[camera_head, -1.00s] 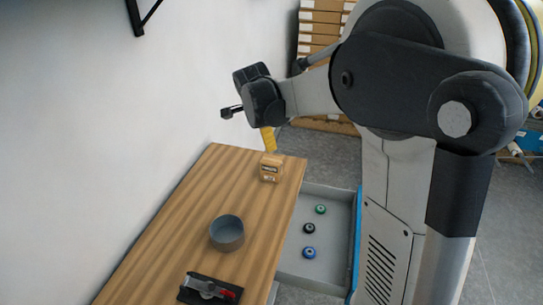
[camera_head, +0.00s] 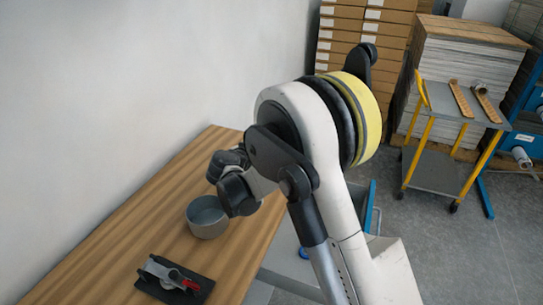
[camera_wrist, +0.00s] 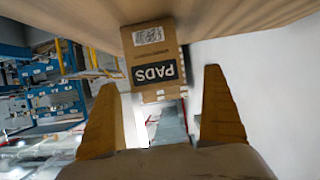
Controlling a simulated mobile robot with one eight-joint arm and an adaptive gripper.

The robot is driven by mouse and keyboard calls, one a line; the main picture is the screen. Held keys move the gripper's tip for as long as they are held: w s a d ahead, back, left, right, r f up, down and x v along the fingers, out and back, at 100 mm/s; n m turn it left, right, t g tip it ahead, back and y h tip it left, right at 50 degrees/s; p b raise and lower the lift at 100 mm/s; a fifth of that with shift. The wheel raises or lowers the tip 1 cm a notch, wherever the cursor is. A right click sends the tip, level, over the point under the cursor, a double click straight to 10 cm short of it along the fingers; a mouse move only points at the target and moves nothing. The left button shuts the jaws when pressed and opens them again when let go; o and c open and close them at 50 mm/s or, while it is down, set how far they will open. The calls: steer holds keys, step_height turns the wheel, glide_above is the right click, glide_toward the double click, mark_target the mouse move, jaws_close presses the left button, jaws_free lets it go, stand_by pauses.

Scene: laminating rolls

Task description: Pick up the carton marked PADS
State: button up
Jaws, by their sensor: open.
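The carton marked PADS (camera_wrist: 152,50) shows in the wrist view as a brown box with a black PADS label, upside down in the picture. It stands against the wooden tabletop, which fills the top of that view. My gripper (camera_wrist: 160,79) is open, one yellow-orange finger on each side of the picture. The carton lies ahead, between the fingertips and beyond them, with gaps on both sides. In the head view my arm hides the carton and the fingers.
A wall runs along the table's left. A grey tray is partly hidden at its right. A yellow-legged cart (camera_head: 440,175) stands farther right.

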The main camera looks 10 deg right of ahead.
steer(key=b+x, duration=0.1)
steer(key=x, duration=0.1)
steer(key=b+x, duration=0.1)
steer(key=x, duration=0.1)
steer(key=shift+d+f, duration=0.2)
steer(key=shift+d, duration=0.25)
steer(key=shift+w+d, duration=0.2)
steer(key=shift+w, duration=0.15)
steer(key=c, duration=1.4)
steer(key=shift+c, duration=0.6)
steer(key=shift+r, duration=0.1)
